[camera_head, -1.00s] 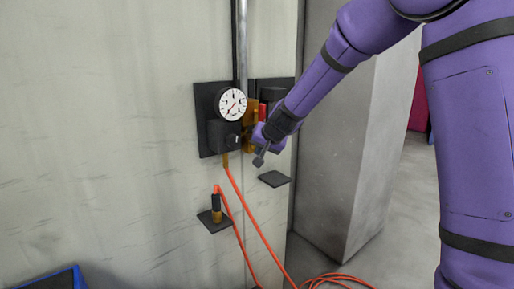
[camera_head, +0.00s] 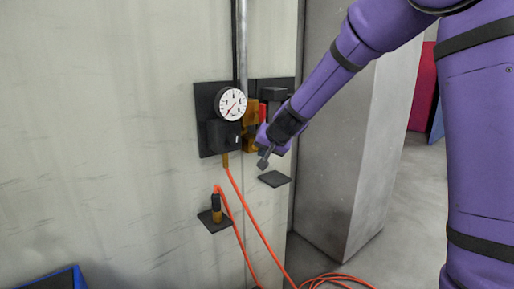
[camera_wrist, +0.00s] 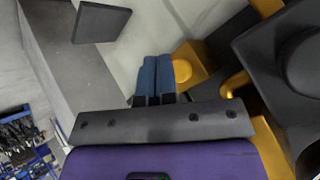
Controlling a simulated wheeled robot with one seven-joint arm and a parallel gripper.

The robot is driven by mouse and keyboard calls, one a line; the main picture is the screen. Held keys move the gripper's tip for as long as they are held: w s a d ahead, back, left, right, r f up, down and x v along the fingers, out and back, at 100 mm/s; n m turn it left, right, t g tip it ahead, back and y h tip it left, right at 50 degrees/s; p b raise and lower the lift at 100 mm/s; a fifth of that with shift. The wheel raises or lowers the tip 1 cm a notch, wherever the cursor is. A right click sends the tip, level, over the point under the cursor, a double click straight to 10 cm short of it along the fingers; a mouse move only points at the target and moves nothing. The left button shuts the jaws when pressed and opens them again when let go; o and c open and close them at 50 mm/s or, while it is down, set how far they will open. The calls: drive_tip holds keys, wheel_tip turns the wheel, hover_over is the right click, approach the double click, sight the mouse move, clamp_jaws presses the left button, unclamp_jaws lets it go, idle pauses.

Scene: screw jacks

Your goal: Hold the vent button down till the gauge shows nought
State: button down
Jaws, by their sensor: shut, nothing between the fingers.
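The white round gauge (camera_head: 231,104) sits on a dark wall plate above a black box (camera_head: 223,135). Its red needle points to the lower left; the figures are too small to read. Brass-coloured parts (camera_head: 250,112) and a red part (camera_head: 263,112) stand right of the gauge. My gripper (camera_head: 263,162) is in front and below them, its fingers shut and empty. In the wrist view the blue-padded fingers (camera_wrist: 157,75) lie together, beside a brass block with a rounded knob (camera_wrist: 182,69). I cannot tell whether they touch, nor which part is the vent button.
A small dark shelf (camera_head: 273,179) juts out below my gripper. An orange hose (camera_head: 250,225) runs down to the floor. A lower shelf (camera_head: 214,222) holds a black and brass fitting (camera_head: 216,206). A grey pillar (camera_head: 345,150) stands to the right.

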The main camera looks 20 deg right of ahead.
drive_tip(key=s, duration=0.1)
drive_tip(key=s+d, duration=0.1)
drive_tip(key=s, duration=0.1)
drive_tip(key=s+d, duration=0.1)
drive_tip(key=shift+s, duration=0.3)
idle(0.4)
drive_tip(key=s+d+r+n+g, duration=0.1)
drive_tip(key=s+r, duration=0.2)
drive_tip(key=s, duration=0.6)
drive_tip(key=s+r+n, duration=0.2)
drive_tip(key=s+r, duration=0.1)
drive_tip(key=s, duration=0.5)
drive_tip(key=s+d+r+n+g, duration=0.1)
drive_tip(key=s+r, duration=0.3)
drive_tip(key=s, duration=0.5)
drive_tip(key=s+d+f+g+h, duration=0.1)
drive_tip(key=s+d, duration=0.3)
drive_tip(key=s, duration=0.6)
drive_tip(key=shift+d+h, duration=0.25)
drive_tip(key=shift+h, duration=0.55)
drive_tip(key=shift+w, duration=0.1)
